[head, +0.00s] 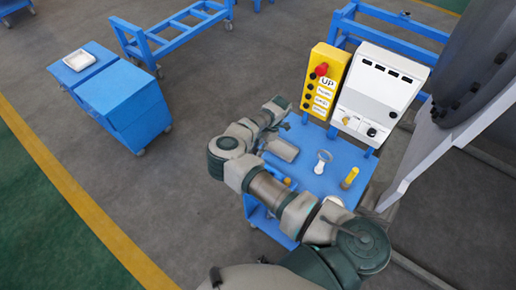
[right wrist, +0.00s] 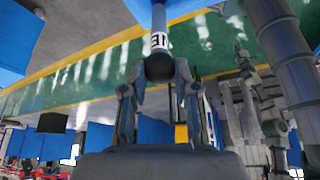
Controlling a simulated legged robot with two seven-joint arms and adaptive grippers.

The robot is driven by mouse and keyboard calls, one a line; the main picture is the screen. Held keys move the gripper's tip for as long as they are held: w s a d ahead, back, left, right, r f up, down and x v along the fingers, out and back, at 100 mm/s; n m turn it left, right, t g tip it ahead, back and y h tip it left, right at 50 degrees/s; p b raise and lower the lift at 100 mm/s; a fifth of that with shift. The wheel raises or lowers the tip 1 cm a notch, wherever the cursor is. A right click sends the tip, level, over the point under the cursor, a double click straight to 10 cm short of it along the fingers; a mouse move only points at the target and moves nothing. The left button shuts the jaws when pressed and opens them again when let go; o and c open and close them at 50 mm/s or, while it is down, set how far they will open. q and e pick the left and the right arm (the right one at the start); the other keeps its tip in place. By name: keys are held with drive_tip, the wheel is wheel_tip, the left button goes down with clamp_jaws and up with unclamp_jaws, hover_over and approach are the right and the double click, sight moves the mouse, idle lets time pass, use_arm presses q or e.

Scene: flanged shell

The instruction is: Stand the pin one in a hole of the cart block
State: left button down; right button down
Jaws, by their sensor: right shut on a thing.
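My right gripper (right wrist: 158,78) is shut on the pin one (right wrist: 158,42), a grey pin with a rounded dark end and a white band with black letters, partly cut off by the frame. The fingers close on its dark end, and the pin points away from the palm. In the head view my right arm reaches over the blue cart (head: 345,158); its hand is small there and the pin cannot be made out. A grey piece (head: 284,151) lies at the cart's left side, perhaps the cart block; no holes can be made out. My left gripper is not in view.
On the cart are a pale ring-ended part (head: 322,162) and a yellow cylinder (head: 349,178). A yellow button box (head: 324,82) and a white control box (head: 378,95) stand at its back. A large grey flanged structure (head: 475,75) is at the right.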

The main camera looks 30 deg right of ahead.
drive_tip(key=shift+d, duration=0.35)
drive_tip(key=shift+f+b, duration=0.45)
drive_tip(key=shift+b, duration=0.05)
drive_tip(key=shift+a+f, duration=0.1)
drive_tip(key=shift+f, duration=0.2)
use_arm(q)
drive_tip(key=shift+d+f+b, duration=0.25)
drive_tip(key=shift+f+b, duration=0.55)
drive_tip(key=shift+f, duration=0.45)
use_arm(e)
drive_tip(key=shift+d+f, duration=0.3)
drive_tip(key=shift+f, duration=0.35)
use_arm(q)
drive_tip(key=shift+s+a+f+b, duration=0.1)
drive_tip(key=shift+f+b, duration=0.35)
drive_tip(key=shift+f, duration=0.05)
use_arm(e)
drive_tip(key=shift+a+f, duration=0.1)
drive_tip(key=shift+f, duration=0.5)
